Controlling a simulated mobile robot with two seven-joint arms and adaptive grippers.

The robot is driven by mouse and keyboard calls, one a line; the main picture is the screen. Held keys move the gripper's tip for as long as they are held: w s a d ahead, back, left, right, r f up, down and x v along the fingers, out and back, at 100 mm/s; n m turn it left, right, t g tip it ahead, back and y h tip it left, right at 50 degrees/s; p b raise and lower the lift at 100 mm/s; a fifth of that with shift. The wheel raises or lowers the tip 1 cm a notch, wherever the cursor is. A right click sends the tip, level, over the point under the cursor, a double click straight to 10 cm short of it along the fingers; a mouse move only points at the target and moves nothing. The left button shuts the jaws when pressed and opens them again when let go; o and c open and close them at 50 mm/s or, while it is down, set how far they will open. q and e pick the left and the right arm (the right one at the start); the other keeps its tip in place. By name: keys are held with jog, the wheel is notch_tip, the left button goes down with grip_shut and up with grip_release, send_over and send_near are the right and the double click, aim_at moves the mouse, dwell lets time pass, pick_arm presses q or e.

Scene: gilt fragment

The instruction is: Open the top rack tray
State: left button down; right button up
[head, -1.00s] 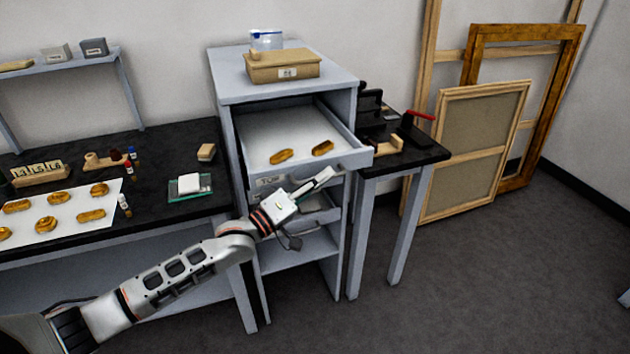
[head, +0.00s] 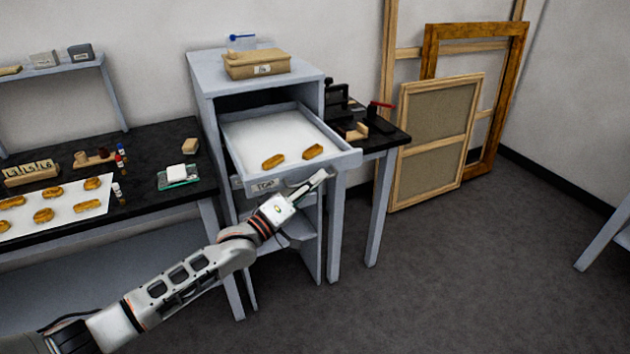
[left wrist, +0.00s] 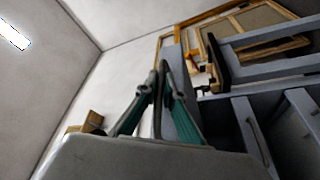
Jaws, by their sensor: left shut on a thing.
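The top rack tray (head: 240,140) slides out of the grey rack (head: 204,80) and stands well open in the head view. The handle itself is mostly hidden. In the left wrist view the fingers (left wrist: 160,80) are close together. My right gripper is not in view.
A tan box (head: 256,66) sits on the rack top. A dark bench (head: 135,205) with a white sheet of ornaments stands left. A small table (head: 385,143) with tools stands right, with frames (head: 440,130) leaning behind. Open floor (head: 450,270) lies front right.

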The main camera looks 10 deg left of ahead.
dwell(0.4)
pick_arm(q)
jog(key=c, duration=2.4)
grip_release()
jog(key=shift+c, duration=0.2)
jog(key=shift+s, duration=0.15)
jog(key=v, duration=1.1)
jog(key=shift+s+a, duration=0.3)
